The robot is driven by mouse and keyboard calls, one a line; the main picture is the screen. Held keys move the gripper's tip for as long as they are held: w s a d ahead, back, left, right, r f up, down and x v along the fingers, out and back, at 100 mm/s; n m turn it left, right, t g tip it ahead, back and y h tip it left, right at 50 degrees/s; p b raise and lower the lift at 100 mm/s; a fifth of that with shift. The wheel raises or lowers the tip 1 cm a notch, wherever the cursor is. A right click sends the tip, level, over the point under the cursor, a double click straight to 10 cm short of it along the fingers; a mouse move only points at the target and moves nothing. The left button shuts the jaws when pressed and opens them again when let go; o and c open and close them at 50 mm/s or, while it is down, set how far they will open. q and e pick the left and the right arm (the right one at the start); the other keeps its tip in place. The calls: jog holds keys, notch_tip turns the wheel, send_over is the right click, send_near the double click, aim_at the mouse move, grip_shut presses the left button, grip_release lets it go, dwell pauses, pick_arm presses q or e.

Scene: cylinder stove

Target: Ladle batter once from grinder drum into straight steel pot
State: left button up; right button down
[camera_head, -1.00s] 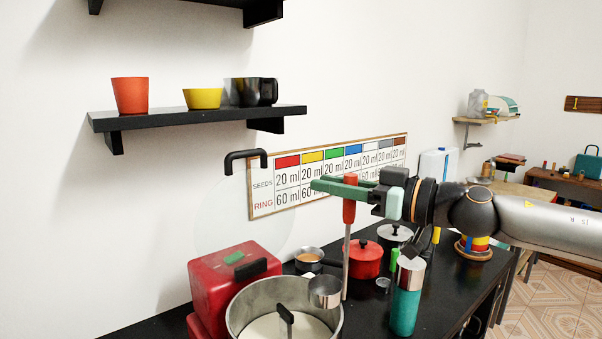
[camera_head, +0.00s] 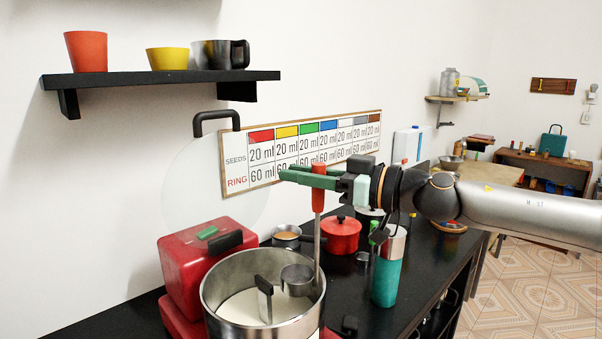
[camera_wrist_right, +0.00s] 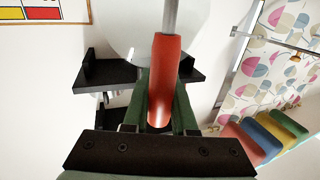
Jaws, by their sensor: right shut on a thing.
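My right gripper (camera_head: 302,176) is shut on the red handle of a steel ladle (camera_head: 318,200). The ladle is upright, and its handle (camera_wrist_right: 166,80) also shows between the fingers in the right wrist view. Its cup (camera_head: 297,280) is inside the mouth of the grinder drum (camera_head: 212,296), near the right side. Pale batter (camera_head: 242,306) lies in the drum around a dark-topped upright piece. I cannot tell whether the cup touches the batter or holds any. A steel pot (camera_head: 368,212) behind my gripper is mostly hidden; I cannot tell if it is the straight one. My left gripper is out of view.
A red grinder body (camera_head: 190,270) stands left of the drum. A small pan (camera_head: 286,234), a red lidded pot (camera_head: 340,236) and a teal cylinder (camera_head: 387,278) stand on the black counter (camera_head: 345,290). A wall shelf (camera_head: 160,78) holds cups.

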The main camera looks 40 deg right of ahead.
aim_at(315, 210)
notch_tip(315, 210, down, 6)
jog(key=b, duration=0.5)
jog(key=shift+r, duration=0.1)
pick_arm(q)
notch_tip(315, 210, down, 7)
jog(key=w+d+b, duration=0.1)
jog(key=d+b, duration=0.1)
jog(key=b, duration=0.4)
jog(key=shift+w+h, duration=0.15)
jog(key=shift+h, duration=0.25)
pick_arm(e)
jog(key=shift+f, duration=3.35)
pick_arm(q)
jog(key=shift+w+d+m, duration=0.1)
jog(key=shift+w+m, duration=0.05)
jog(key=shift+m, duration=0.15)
